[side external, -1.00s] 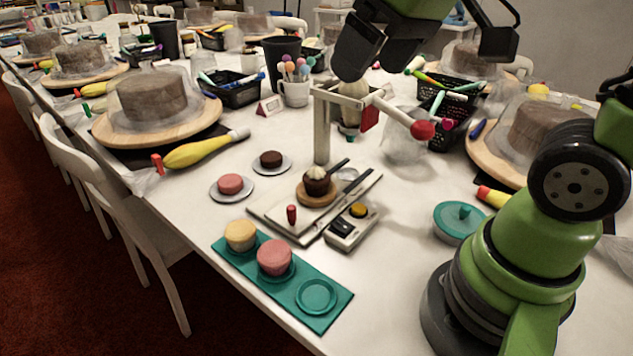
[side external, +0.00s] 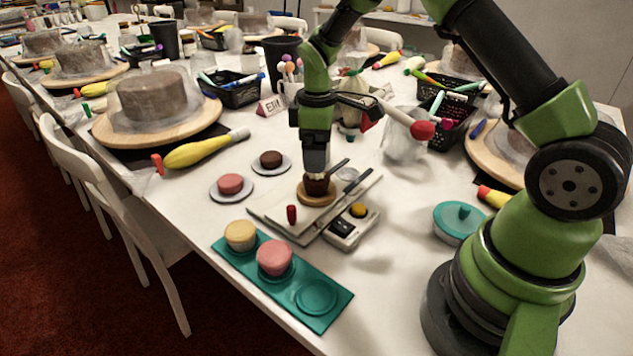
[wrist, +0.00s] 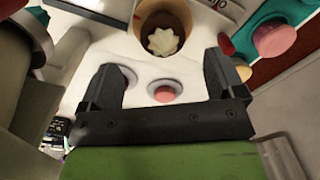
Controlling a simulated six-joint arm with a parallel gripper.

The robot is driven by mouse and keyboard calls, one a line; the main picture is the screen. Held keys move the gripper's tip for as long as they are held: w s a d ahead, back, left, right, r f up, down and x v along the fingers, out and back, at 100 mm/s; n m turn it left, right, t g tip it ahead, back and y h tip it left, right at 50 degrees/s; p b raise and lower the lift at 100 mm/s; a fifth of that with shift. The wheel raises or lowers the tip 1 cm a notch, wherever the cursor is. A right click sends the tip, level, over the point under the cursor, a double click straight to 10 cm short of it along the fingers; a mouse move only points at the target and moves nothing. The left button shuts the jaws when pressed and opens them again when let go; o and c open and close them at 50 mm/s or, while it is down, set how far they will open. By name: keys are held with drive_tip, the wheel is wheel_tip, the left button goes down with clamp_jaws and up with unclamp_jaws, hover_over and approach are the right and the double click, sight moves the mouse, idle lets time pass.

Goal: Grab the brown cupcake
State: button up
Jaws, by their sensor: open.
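The brown cupcake (side external: 319,187) with a white frosting swirl stands upright on a round wooden disc (side external: 305,201) on the white stand. My gripper (side external: 316,171) points down right above it in the side view and hides much of its top. In the wrist view the cupcake (wrist: 166,38) shows at the top centre, beyond the two dark fingers. My gripper (wrist: 165,72) is open there, with nothing between its fingers that it holds. Whether the fingertips touch the cupcake cannot be told.
A teal tray (side external: 325,319) with a yellow cupcake (side external: 240,235) and a pink one (side external: 274,257) lies in front. A pink cake (side external: 230,183) and a small dark cake (side external: 271,159) sit on plates at left. A red-tipped lever (side external: 422,130) stands close by on the right.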

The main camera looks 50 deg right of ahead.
sight(316, 178)
wheel_tip(316, 178, down, 7)
drive_tip(key=shift+a, duration=0.15)
drive_tip(key=shift+c, duration=0.2)
drive_tip(key=c, duration=1.1)
drive_tip(key=shift+o, duration=0.2)
drive_tip(key=shift+r, duration=0.1)
